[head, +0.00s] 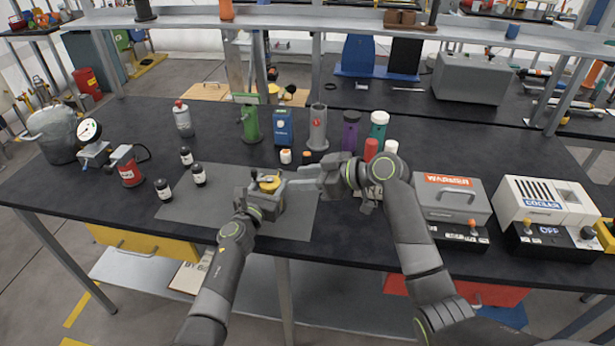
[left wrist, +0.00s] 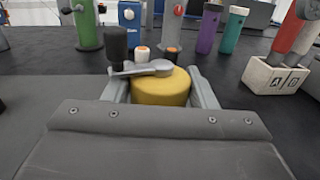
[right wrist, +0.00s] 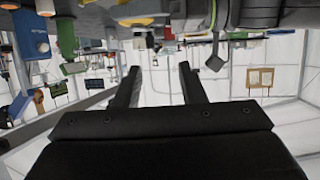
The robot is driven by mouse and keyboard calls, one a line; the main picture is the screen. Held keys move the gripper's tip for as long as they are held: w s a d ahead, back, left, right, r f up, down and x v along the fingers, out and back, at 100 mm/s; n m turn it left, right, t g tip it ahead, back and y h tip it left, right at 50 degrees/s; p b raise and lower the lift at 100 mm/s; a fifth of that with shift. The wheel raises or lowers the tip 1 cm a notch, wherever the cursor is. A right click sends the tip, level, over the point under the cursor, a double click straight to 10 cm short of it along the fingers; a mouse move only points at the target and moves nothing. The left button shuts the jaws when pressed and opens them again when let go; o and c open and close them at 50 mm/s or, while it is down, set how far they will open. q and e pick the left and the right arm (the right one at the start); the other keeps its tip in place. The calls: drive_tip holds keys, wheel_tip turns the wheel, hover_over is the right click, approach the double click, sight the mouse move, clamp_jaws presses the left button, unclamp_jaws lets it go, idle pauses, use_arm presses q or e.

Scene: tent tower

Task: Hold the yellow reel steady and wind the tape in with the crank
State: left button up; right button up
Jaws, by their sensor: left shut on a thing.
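The yellow reel (head: 269,183) stands on the grey mat at the middle of the table. In the left wrist view the reel (left wrist: 161,88) sits between my left fingers, and my left gripper (left wrist: 163,82) is shut on it. A grey crank arm (left wrist: 148,68) lies across its top, with an upright black knob (left wrist: 116,44) at the left end. My right gripper (head: 294,178) is just right of the reel in the head view, pointing left at it. In the right wrist view its fingers (right wrist: 160,70) are apart with nothing between them. No tape can be made out.
Behind are a green post (head: 250,122), a blue box (head: 283,126), a grey post (head: 318,128) and coloured cylinders. A washer box (head: 452,198) and a cooler box (head: 545,200) stand at the right.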

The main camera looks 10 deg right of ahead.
drive_tip(key=shift+s+d+r, duration=0.1)
drive_tip(key=shift+s+d, duration=0.05)
drive_tip(key=shift+d, duration=0.1)
drive_tip(key=n+g, duration=0.2)
approach(254, 170)
drive_tip(key=shift+y, duration=0.4)
drive_tip(key=shift+d+f+x, duration=0.1)
drive_tip(key=shift+f+x, duration=0.1)
drive_tip(key=shift+x, duration=1.55)
drive_tip(key=shift+d+f+x, duration=0.1)
drive_tip(key=shift+f+x, duration=0.1)
drive_tip(key=shift+x, duration=1.5)
drive_tip(key=shift+d+f+x, duration=0.1)
drive_tip(key=shift+f+x, duration=0.1)
drive_tip(key=shift+x, duration=1.55)
drive_tip(key=shift+c, duration=0.3)
clamp_jaws()
